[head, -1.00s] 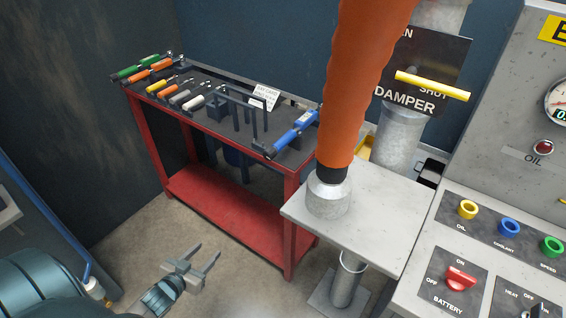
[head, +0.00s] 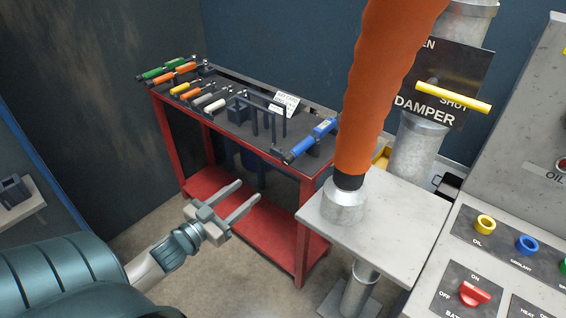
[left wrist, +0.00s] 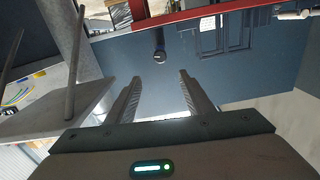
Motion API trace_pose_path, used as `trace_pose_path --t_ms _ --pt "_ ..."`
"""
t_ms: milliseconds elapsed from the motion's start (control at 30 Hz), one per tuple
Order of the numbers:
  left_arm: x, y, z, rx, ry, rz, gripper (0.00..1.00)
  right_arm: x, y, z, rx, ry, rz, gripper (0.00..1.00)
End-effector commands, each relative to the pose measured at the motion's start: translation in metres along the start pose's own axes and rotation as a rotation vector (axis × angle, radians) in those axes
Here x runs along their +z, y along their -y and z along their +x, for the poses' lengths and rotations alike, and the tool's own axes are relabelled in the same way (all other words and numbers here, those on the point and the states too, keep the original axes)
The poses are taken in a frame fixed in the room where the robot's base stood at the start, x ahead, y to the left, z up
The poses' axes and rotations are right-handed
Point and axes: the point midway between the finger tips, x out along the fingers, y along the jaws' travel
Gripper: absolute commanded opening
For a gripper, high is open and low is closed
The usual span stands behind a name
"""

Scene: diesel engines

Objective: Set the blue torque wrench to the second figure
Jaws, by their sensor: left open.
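The blue torque wrench (head: 311,139) lies along the right end of the dark top of a red tool cart (head: 307,200), close to the cart's near edge. A small display shows on its body, but its figures are too small to read. My left gripper (head: 251,198) is open and empty in front of the cart, lower than its top and to the left of the wrench. In the left wrist view its two fingers (left wrist: 158,88) stand apart with nothing between them. A dark round end (left wrist: 159,52), perhaps of the wrench handle, shows beyond the fingers. My right gripper is not seen.
Several coloured-handled tools (head: 180,82) and a small white card (head: 287,104) are on the cart. A thick orange hose (head: 383,90) comes down onto a grey table (head: 400,225) right of the cart. A control panel (head: 500,250) stands at the right. Floor in front is clear.

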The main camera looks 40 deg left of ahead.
Motion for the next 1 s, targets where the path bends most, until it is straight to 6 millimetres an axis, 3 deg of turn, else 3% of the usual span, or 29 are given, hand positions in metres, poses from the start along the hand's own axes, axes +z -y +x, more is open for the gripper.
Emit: trace_pose_path --t_ms 367,1000 --pt "-0.003 0.001 0.033 -0.001 -0.002 0.000 0.47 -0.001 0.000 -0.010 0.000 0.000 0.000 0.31" --pt "-0.003 0.001 0.127 -0.001 -0.001 0.001 0.47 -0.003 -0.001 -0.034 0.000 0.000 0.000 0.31"
